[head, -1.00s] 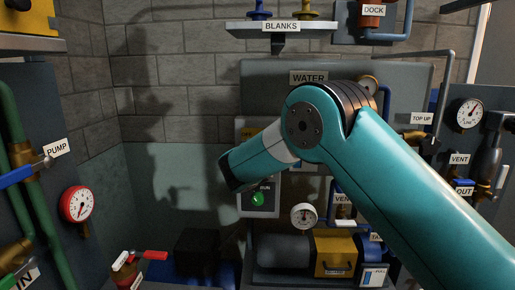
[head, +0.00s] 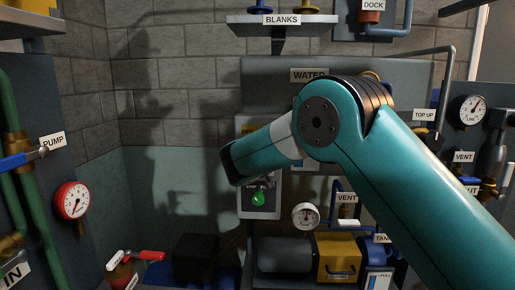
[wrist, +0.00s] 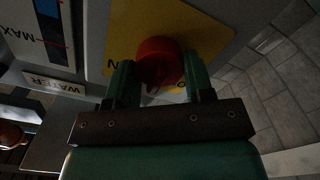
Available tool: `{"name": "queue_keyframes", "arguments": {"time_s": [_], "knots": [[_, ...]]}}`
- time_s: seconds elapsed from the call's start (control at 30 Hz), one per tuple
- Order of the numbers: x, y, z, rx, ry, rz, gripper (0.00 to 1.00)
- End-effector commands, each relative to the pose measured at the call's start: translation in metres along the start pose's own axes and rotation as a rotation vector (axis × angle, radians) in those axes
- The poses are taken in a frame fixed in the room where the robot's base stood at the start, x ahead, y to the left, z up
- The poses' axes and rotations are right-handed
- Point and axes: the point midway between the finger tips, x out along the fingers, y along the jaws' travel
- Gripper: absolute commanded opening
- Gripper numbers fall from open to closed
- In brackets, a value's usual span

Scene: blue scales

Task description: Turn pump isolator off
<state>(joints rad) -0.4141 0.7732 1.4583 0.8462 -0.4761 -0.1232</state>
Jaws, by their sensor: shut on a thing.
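The pump isolator's red knob (wrist: 158,62) sits on a yellow plate (wrist: 205,32) in the wrist view. My gripper (wrist: 159,75) has its two green fingers on either side of the knob and is shut on it. Letters on the plate are partly covered by the fingers and knob, so the knob's exact setting is hard to read. In the head view only a corner of the yellow plate (head: 246,128) shows. My arm hides the knob and my fingertips there.
Below the isolator is a panel with a green button (head: 259,199). A small gauge (head: 305,216) and a yellow-and-grey pump (head: 337,258) stand lower down. At left are a red gauge (head: 71,200) and a blue-handled valve (head: 15,161). A WATER label (wrist: 54,83) is close by the gripper.

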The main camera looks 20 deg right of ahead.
Motion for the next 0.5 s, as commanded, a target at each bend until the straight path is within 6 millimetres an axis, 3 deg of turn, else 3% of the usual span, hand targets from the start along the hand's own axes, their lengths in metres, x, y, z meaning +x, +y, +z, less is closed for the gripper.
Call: {"name": "queue_keyframes", "arguments": {"time_s": [0.5], "knots": [[-0.0005, -0.0023, -0.0006, -0.478, -0.001, -0.002, 0.24]]}}
